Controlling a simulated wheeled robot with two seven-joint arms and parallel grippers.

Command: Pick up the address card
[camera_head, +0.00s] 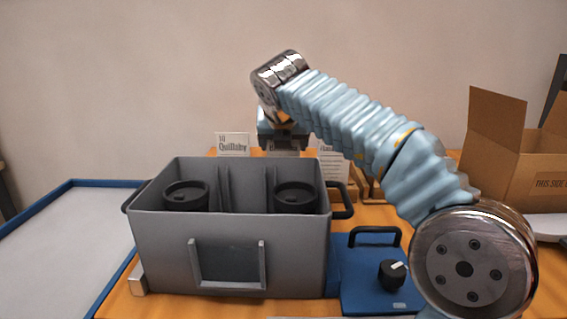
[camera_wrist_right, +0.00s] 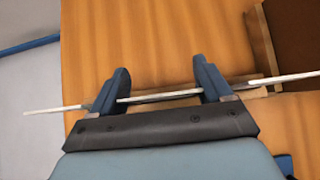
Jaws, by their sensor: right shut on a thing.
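My right gripper (camera_head: 283,142) reaches down behind the grey bin, over a row of upright white cards. In the right wrist view the gripper (camera_wrist_right: 160,77) has a thin white card (camera_wrist_right: 160,96) between its two blue fingers and is shut on it. The card shows edge-on there; in the head view only a sliver of it (camera_head: 283,153) shows below the gripper, its text hidden. A card reading "10 Quillaby" (camera_head: 232,142) stands to its left and another printed card (camera_head: 333,166) to its right. I cannot read which is the address card. My left gripper is not in view.
The grey bin (camera_head: 160,240) with two black-lidded cups (camera_head: 186,195) stands in front of the cards. A blue device (camera_head: 365,270) with a black knob is at its right. An open cardboard box (camera_head: 505,180) is at the back right. A blue-rimmed tray (camera_head: 50,240) lies left.

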